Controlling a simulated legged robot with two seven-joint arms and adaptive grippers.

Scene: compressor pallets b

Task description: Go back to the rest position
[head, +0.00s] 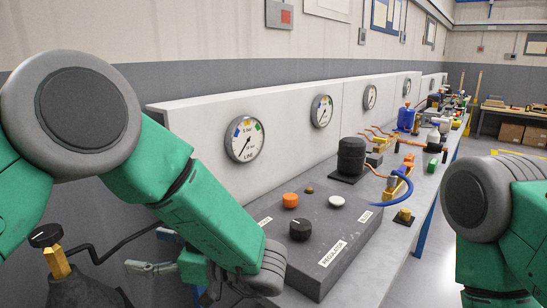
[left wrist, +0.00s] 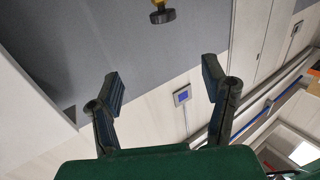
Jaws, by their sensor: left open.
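My left gripper (head: 152,262) is at the lower left in the head view, partly hidden by my green left forearm. In the left wrist view its two dark fingers stand wide apart, and the space between them (left wrist: 163,86) is empty. It is in front of the wall, left of the dark regulator box (head: 345,230), and touches nothing that I can see. My right arm shows at the right edge of the head view, but its gripper is out of frame.
A dark cylinder (head: 85,292) with a black-knobbed yellow valve (head: 55,258) and a hose stands at lower left. The valve also shows in the left wrist view (left wrist: 162,14). The bench (head: 385,250) carries a gauge panel (head: 285,150), a black canister (head: 351,156) and several small parts.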

